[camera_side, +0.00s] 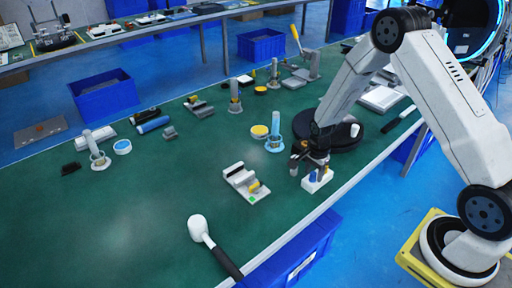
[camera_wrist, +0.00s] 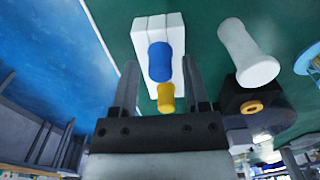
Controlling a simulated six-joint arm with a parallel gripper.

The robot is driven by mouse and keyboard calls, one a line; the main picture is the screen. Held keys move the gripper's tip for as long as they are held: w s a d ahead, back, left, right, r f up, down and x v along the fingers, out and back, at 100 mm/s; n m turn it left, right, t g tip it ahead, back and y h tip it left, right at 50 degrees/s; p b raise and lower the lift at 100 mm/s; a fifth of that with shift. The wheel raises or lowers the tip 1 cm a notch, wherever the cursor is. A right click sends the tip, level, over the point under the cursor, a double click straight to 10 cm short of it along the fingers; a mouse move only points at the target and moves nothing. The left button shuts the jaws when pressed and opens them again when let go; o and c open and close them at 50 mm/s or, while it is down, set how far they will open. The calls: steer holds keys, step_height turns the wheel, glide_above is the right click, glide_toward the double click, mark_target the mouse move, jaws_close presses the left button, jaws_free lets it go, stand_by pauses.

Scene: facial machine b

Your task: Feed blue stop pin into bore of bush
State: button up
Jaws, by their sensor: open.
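The blue stop pin (camera_wrist: 159,61) stands in a white block (camera_wrist: 145,38) in the wrist view. My gripper (camera_wrist: 160,70) is open, with one finger on each side of the pins and a gap to both. In the side view my gripper (camera_side: 311,163) is low over the white block (camera_side: 317,185) near the table's front edge, with the blue pin (camera_side: 313,177) showing below it. A dark block with a gold ring (camera_wrist: 252,107), possibly the bush, is to the right in the wrist view.
A white flared cylinder (camera_wrist: 248,55) stands right of the white block. A white fixture with grey blocks (camera_side: 245,183) is left of my gripper. A black round turntable (camera_side: 340,140) is behind it. A mallet (camera_side: 198,228) lies at front left. The table between is clear.

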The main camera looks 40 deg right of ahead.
mark_target(314, 173)
jaws_close()
steer(key=shift+r, duration=3.5)
